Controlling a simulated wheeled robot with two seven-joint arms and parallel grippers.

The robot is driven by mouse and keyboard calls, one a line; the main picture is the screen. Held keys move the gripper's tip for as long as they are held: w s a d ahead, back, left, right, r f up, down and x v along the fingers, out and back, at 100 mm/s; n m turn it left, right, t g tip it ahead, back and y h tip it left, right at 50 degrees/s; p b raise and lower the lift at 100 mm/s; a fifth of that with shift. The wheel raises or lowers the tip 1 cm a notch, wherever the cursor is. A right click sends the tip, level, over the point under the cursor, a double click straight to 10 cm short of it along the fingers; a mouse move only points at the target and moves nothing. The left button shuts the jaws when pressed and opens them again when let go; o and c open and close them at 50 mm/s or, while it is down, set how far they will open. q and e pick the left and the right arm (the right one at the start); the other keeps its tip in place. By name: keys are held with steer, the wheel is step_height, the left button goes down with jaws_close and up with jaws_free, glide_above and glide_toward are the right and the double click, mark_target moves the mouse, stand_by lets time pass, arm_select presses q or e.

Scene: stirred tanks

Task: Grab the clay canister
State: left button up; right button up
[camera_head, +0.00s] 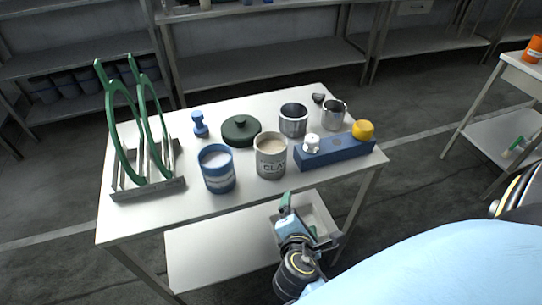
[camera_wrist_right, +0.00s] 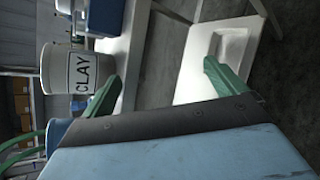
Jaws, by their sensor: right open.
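The clay canister (camera_head: 271,160) is a pale grey-white open pot with a "CLAY" label. It stands upright near the table's front edge, with pale contents showing at the top. It also shows in the right wrist view (camera_wrist_right: 60,82), turned sideways at the left. My right gripper (camera_head: 299,213) is in front of the table and below the canister, apart from it. Its green fingers are spread in the wrist view (camera_wrist_right: 157,85), with nothing between them. My left gripper does not show.
On the table (camera_head: 150,215), a blue-and-white canister (camera_head: 218,172) stands left of the clay canister, a dark lid (camera_head: 240,131) and metal cup (camera_head: 293,121) behind, and a blue block (camera_head: 340,152) right. A green-ringed rack (camera_head: 150,190) is far left. A white tray (camera_head: 322,210) sits below.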

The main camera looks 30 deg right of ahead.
steer(key=w+a+r+n+t+h, duration=0.1)
steer(key=w+a+r+n+t, duration=0.35)
steer(key=r+n, duration=0.5)
steer(key=n+t+p, duration=0.1)
steer(key=n, duration=0.2)
glide_toward(271, 141)
steer(key=x, duration=0.6)
steer(key=shift+w+f, duration=0.15)
steer(key=shift+c, duration=0.2)
steer(key=c, duration=1.3)
